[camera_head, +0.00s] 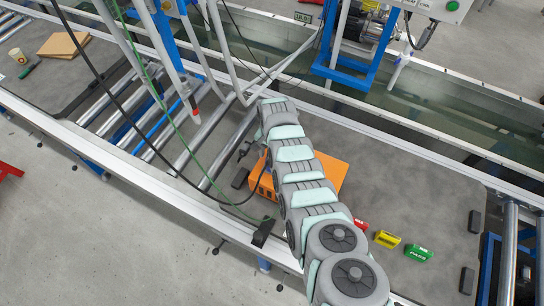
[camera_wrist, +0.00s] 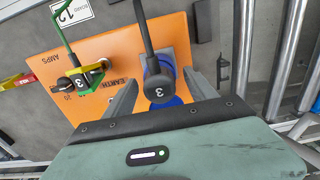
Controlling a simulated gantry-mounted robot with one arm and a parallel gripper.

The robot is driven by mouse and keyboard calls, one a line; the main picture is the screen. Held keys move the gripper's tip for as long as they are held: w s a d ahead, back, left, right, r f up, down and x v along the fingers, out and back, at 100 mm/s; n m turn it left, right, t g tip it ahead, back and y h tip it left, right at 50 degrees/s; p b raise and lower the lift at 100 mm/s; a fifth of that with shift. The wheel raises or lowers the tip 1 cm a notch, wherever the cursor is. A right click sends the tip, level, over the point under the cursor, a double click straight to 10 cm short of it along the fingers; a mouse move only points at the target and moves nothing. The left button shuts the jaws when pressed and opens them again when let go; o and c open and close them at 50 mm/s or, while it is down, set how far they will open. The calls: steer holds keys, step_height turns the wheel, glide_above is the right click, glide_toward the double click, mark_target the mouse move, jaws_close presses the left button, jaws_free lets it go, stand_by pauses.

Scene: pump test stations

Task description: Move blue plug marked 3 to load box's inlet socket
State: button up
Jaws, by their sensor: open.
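The blue plug marked 3 (camera_wrist: 157,86) shows in the wrist view as a black-capped plug with a blue ring and a thick black cable. It stands at a blue round fitting (camera_wrist: 168,103) on a grey plate at the orange load box (camera_wrist: 107,58). I cannot tell how deep it sits. My gripper (camera_wrist: 162,79) is open, one finger on each side of the plug. A green-and-yellow plug (camera_wrist: 80,80), also marked 3, sits by the EARTH label. In the head view my arm covers part of the orange load box (camera_head: 333,170) and hides my gripper.
Red (camera_head: 360,225), yellow (camera_head: 387,239) and green (camera_head: 418,253) tags lie on the grey board (camera_head: 440,210) right of the box. A black cable (camera_head: 128,115) and a green cable (camera_head: 165,110) hang on the left. Metal rollers (camera_head: 195,140) lie left of the board.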

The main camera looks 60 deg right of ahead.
step_height(320, 180, up, 10)
stand_by(0.6)
stand_by(0.4)
